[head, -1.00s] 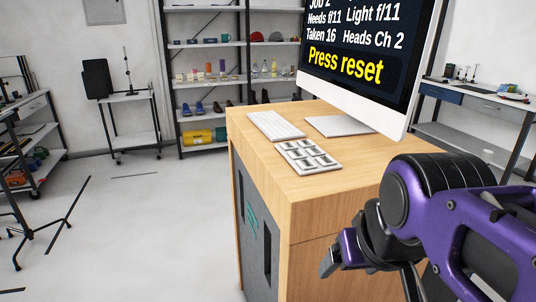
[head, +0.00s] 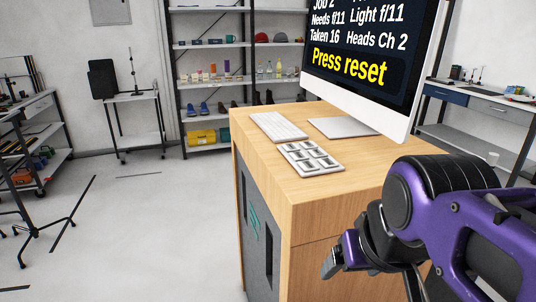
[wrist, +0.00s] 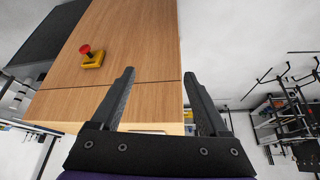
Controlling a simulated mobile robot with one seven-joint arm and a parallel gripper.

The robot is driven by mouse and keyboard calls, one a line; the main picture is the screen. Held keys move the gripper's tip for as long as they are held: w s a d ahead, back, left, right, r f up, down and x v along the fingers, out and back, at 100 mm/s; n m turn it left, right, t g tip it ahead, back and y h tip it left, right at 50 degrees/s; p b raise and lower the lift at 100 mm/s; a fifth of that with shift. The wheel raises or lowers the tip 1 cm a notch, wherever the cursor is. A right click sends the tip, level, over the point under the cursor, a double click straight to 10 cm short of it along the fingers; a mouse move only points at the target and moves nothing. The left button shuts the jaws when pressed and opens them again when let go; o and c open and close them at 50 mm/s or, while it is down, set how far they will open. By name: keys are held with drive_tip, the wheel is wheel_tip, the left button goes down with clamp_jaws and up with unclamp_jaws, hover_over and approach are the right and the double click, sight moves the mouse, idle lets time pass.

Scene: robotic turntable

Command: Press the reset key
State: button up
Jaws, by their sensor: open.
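A small grey keypad (head: 311,158) with several square keys lies on the wooden desk top (head: 290,183). I cannot read the key labels, so I cannot tell which one is the reset key. The monitor (head: 366,62) behind it shows "Press reset" in yellow. My gripper (head: 335,261) is in front of the desk at the lower right, well short of the keypad. In the wrist view my gripper (wrist: 160,95) is open and empty, its two black fingers apart over the wooden desk (wrist: 135,45).
A white keyboard (head: 278,126) lies left of the monitor stand (head: 342,127). In the wrist view a red button on a yellow base (wrist: 91,58) sits on the wood. Shelves (head: 207,80) stand behind.

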clamp_jaws()
idle(1.5)
